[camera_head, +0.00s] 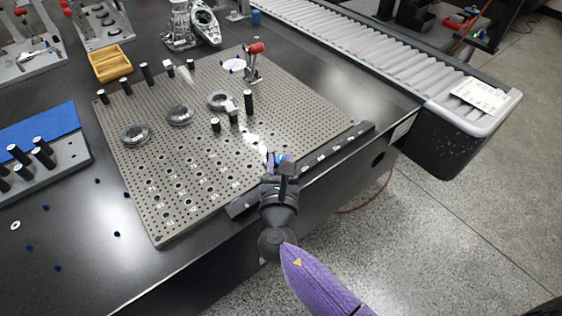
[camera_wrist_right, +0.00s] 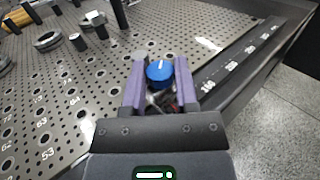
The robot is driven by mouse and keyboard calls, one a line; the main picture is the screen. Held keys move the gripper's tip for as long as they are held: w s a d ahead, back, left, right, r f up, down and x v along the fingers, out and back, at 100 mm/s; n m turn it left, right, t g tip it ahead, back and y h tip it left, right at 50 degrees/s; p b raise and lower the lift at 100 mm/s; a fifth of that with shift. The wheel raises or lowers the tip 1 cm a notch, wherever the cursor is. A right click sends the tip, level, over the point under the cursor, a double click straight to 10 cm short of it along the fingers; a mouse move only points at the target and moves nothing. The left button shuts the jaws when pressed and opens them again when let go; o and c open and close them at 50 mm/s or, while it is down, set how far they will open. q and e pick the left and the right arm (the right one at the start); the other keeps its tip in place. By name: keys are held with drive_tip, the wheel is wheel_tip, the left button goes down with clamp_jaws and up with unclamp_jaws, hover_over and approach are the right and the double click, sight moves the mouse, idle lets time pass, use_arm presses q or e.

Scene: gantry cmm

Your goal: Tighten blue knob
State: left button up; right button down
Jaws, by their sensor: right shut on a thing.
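The blue knob (camera_wrist_right: 159,72) sits between the two purple fingers of my right gripper (camera_wrist_right: 160,85) in the right wrist view. It is round, with a light mark on its top. In the head view a little of the blue knob (camera_head: 280,159) shows at the tip of my right gripper (camera_head: 279,162), which is at the front right edge of the perforated plate (camera_head: 200,205). The gripper is shut on the knob. What the knob is mounted on is mostly hidden by the fingers. My left gripper is not in view.
Metal rings (camera_head: 179,115) and black posts (camera_head: 248,102) stand on the plate. A red-handled clamp (camera_head: 254,62) is at its back. A dark numbered rail (camera_head: 330,150) runs along the right edge. A roller conveyor (camera_head: 350,45) lies behind. The plate's front part is clear.

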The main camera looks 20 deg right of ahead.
drive_tip(key=shift+m+g+h, duration=0.3)
drive_tip(key=shift+m+h, duration=0.2)
drive_tip(key=shift+h, duration=0.3)
drive_tip(key=shift+c, duration=1.8)
unclamp_jaws()
